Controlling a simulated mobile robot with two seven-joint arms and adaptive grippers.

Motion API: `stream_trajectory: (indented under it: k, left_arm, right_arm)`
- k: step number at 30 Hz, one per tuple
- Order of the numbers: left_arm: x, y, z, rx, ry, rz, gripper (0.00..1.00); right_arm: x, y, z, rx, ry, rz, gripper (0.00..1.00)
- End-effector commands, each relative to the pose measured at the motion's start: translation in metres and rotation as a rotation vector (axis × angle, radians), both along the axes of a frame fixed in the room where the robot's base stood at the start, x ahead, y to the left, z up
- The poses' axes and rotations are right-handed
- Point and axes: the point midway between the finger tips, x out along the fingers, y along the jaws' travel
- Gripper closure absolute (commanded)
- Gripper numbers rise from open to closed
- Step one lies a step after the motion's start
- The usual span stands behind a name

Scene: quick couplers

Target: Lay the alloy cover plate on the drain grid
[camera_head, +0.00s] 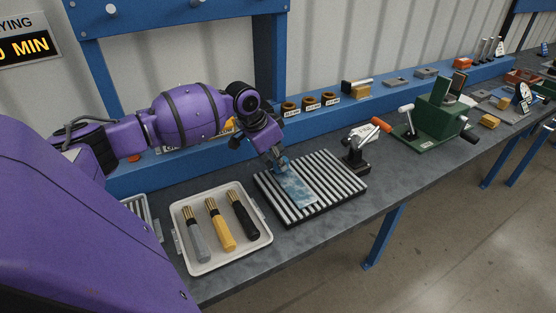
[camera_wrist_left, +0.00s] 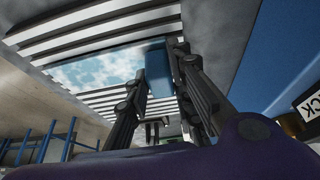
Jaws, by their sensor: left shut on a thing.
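The alloy cover plate (camera_head: 297,189) is a narrow shiny plate with a cloudy blue-white reflection. It lies over the left-middle part of the drain grid (camera_head: 340,184), a dark frame with pale parallel bars. I cannot tell whether it touches the bars or hovers just above them. My left gripper (camera_head: 277,164) is at the plate's far end, shut on its blue grip block. In the left wrist view the blue block (camera_wrist_left: 158,72) sits between the fingers, with the plate (camera_wrist_left: 105,70) beside it and the grid bars (camera_wrist_left: 90,27) behind. My right gripper does not show.
A white tray (camera_head: 185,254) with three brushes stands left of the grid. A small black clamp (camera_head: 355,160) with an orange handle stands just right of it, and a green machine (camera_head: 430,125) farther right. A blue rail shelf (camera_head: 225,150) runs behind. The bench front is clear.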

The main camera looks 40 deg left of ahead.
Motion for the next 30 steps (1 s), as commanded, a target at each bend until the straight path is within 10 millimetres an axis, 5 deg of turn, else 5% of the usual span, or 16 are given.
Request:
stream_trajectory:
  k: [1,2,6,17,30]
  left_arm:
    - [0.000,0.000,-0.001,-0.002,0.000,0.001,1.00]
    - [0.000,0.000,-0.001,0.000,0.000,0.000,0.75]
    - [0.000,0.000,-0.002,0.000,0.001,0.000,0.60]
    - [-0.001,0.001,0.003,0.001,0.001,0.000,0.60]
    - [-0.031,0.015,0.083,0.001,-0.002,0.001,0.60]
  right_arm:
    - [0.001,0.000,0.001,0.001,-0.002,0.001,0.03]
    - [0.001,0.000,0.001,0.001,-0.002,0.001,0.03]
    - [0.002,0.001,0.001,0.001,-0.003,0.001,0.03]
    - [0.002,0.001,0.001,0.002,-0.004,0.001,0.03]
    - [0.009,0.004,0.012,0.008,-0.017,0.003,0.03]
